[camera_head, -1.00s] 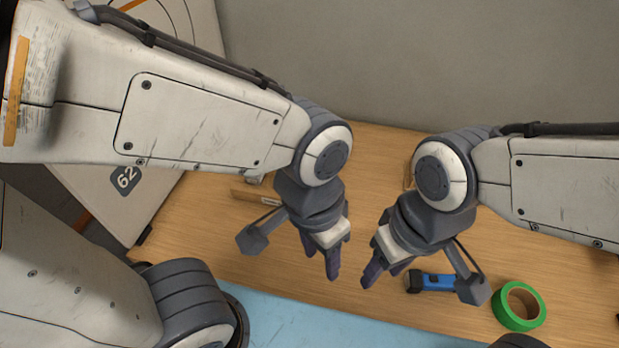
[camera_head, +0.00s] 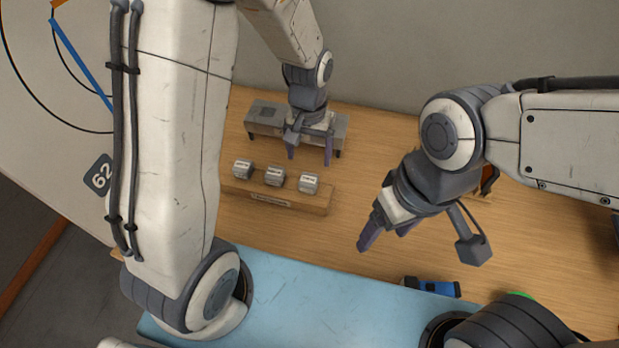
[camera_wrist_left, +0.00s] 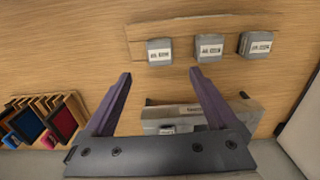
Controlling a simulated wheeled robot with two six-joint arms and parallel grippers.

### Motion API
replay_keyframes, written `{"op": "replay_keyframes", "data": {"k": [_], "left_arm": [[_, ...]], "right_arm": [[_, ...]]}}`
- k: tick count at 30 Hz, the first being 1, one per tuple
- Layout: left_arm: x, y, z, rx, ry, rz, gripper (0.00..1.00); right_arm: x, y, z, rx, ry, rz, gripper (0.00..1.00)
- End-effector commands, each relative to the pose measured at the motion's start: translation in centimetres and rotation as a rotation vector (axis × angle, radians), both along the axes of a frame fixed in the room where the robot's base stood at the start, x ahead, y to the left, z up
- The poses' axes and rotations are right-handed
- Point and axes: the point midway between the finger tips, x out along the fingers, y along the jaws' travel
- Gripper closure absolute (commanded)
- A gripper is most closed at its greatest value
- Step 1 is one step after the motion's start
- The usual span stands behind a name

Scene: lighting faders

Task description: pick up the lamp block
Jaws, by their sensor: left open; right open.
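Three small grey blocks with white labels, the left one (camera_head: 242,169), the middle one (camera_head: 275,176) and the right one (camera_head: 309,183), stand in a row on a wooden strip (camera_head: 262,197). The labels are too small to read, so I cannot tell which is the lamp block. The blocks also show at the top of the left wrist view, as with the middle block (camera_wrist_left: 209,48). My left gripper (camera_head: 310,154) is open and empty, pointing down behind the row, by a grey fixture (camera_head: 265,120). My right gripper (camera_head: 385,239) is open and empty, to the right of the strip.
The grey fixture stands behind the blocks, partly hidden by my left gripper. A blue flashlight (camera_head: 436,287) lies near the front edge. A green tape roll (camera_head: 521,298) is mostly hidden. Coloured cards in a wooden rack (camera_wrist_left: 40,120) show in the left wrist view.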

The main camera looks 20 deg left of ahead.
Motion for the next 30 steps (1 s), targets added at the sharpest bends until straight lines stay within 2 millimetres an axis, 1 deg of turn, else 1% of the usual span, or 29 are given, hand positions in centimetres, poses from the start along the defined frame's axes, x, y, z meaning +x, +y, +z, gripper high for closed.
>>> {"op": "replay_keyframes", "data": {"k": [3,6,9,14,19,22,25,30], "left_arm": [[-0.1,0.1,-2.0,0.002,0.008,0.004,0.07],[-0.1,0.1,-3.5,0.001,0.007,0.003,0.07],[-0.1,0.0,-4.4,0.001,0.004,0.002,0.07],[-0.1,0.0,-5.4,0.001,0.004,0.002,0.07],[-0.4,0.0,-7.5,0.001,0.007,0.002,0.07],[-0.4,0.0,-8.9,0.001,0.006,0.002,0.07],[-0.4,0.0,-9.7,0.001,0.004,0.002,0.07],[-0.3,0.0,-10.0,0.000,0.001,0.002,0.07]], "right_arm": [[0.0,0.0,0.4,0.000,0.000,0.000,0.26],[0.0,0.0,0.5,0.000,0.000,0.000,0.26],[0.0,0.0,0.6,0.000,0.000,0.000,0.26],[0.0,0.0,1.1,0.000,0.000,0.000,0.26],[0.0,0.0,2.1,0.000,0.000,-0.001,0.26],[0.0,0.0,2.3,0.000,0.000,-0.001,0.26],[0.0,0.0,2.4,0.000,0.000,-0.001,0.26],[0.0,0.0,2.4,0.000,0.000,-0.001,0.26]]}}
